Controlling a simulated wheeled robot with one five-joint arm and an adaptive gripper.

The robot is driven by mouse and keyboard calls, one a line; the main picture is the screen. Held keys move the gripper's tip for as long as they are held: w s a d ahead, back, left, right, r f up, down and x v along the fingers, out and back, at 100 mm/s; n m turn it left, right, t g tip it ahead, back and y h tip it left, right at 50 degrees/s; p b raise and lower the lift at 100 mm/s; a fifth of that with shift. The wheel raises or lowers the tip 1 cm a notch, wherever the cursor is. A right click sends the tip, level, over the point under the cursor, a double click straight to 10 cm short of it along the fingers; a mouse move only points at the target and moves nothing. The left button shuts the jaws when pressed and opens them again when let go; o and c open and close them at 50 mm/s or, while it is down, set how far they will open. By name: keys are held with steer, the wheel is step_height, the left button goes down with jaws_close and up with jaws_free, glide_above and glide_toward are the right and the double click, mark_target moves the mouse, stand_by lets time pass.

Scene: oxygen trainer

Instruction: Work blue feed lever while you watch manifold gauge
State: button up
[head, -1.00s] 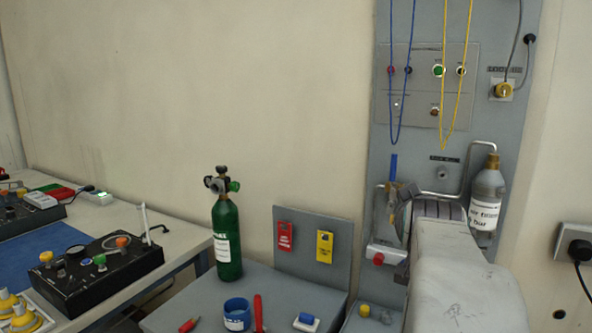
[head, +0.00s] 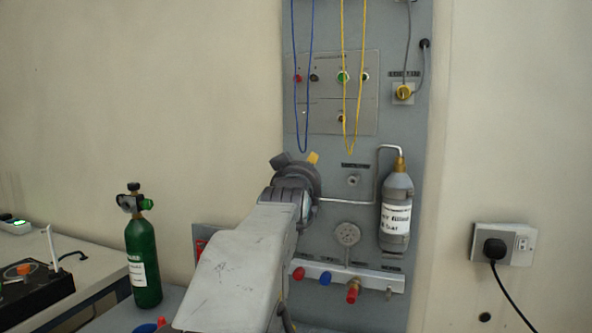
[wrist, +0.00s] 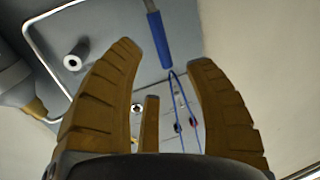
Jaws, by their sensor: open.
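The blue feed lever (wrist: 158,40) shows in the wrist view as a blue handle on a metal stem, between and just beyond my fingertips. My gripper (wrist: 166,62) is open around its lower end, with no clear contact. In the head view my wrist and gripper (head: 312,158) stand before the panel and hide the lever. The manifold gauge (head: 347,234), a round grey dial, is uncovered to the right of my arm. Its needle and reading are too small to tell.
A grey bottle (head: 396,215) with a bent pipe hangs right of the gauge. A manifold bar (head: 380,280) with red and blue knobs runs below it. Blue (head: 303,100) and yellow (head: 356,90) cord loops hang above my gripper. A green cylinder (head: 143,260) stands left.

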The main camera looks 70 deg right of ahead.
steer(key=shift+p+x, duration=0.45)
steer(key=shift+x, duration=2.3)
steer(key=shift+o, duration=0.3)
jaws_close()
